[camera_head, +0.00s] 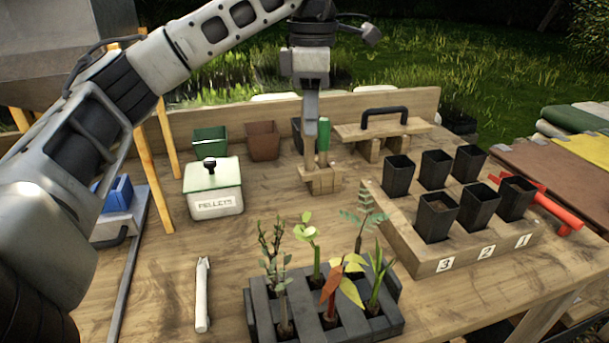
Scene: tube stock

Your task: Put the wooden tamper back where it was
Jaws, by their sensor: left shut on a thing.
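The fingers partly cover the handle. The tamper looks upright, with its block at or just above the bench top; I cannot tell whether it touches. My right gripper is not in view.
A black-handled wooden tool (381,130) stands just right of the tamper. Small pots (262,141) stand behind left, the pellets box (213,190) farther left. A numbered wooden rack (420,262) of black pots is right; a seedling tray (262,318) is in front.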

